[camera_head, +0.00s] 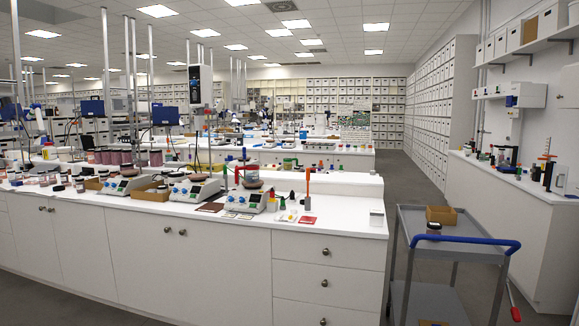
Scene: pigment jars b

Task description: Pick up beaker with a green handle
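No beaker with a green handle can be made out for certain at this distance. A small upright green item (225,178) stands next to a glass vessel (250,177) with a reddish band, which sits over a white and blue hotplate (245,200) on the near white bench. A small green cone-shaped item (282,202) stands right of that hotplate. A green and yellow item (290,163) is on the bench behind. Neither of my grippers is in view.
The near white bench (346,216) also carries more hotplates (195,191), many small jars and an orange-topped tool (307,190). A grey cart (462,252) with a blue handle (465,241) and a cardboard box (441,214) stands at its right end. Grey aisle floor (405,183) lies behind the cart.

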